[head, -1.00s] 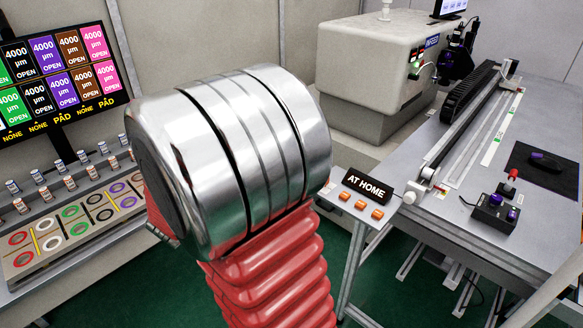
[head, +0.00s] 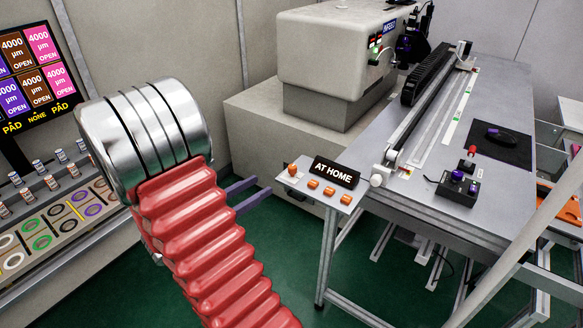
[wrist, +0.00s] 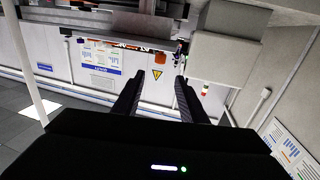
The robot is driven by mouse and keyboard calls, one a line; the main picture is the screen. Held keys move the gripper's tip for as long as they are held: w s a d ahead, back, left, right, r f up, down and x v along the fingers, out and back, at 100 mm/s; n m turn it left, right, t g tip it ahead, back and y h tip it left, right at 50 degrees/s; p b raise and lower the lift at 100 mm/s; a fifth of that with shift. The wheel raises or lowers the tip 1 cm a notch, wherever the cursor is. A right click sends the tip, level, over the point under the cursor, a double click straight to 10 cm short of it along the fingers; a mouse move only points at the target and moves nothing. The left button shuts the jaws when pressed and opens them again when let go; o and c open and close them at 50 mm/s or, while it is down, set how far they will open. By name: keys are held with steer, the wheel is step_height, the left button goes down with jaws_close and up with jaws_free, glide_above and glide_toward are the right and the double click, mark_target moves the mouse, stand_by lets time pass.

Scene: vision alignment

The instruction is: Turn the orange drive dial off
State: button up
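A small control panel (head: 318,193) juts from the near left corner of the bench, beside a black "AT HOME" display (head: 336,172). It carries several small orange controls. One orange control (head: 292,170) sits apart at the panel's left end; the labels are too small to tell which is the drive dial, or its setting. My gripper (head: 263,188) is left of the panel, its two dark fingers parallel, pointing toward it and apart from it. In the wrist view my gripper (wrist: 156,77) is open and empty, with a small orange thing (wrist: 160,58) just beyond the fingertips.
The bench (head: 430,190) holds a long rail (head: 432,105), a black joystick box (head: 458,187) and a dark mat (head: 500,145). A large beige machine (head: 335,55) stands behind. A sample rack (head: 60,215) and a screen (head: 35,75) are at the left. Green floor lies between.

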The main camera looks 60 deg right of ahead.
mark_target(289, 169)
steer(key=x, duration=1.3)
steer(key=shift+s+d, duration=0.15)
steer(key=shift+d, duration=0.2)
steer(key=shift+c, duration=0.5)
steer(key=shift+a, duration=0.1)
jaws_close()
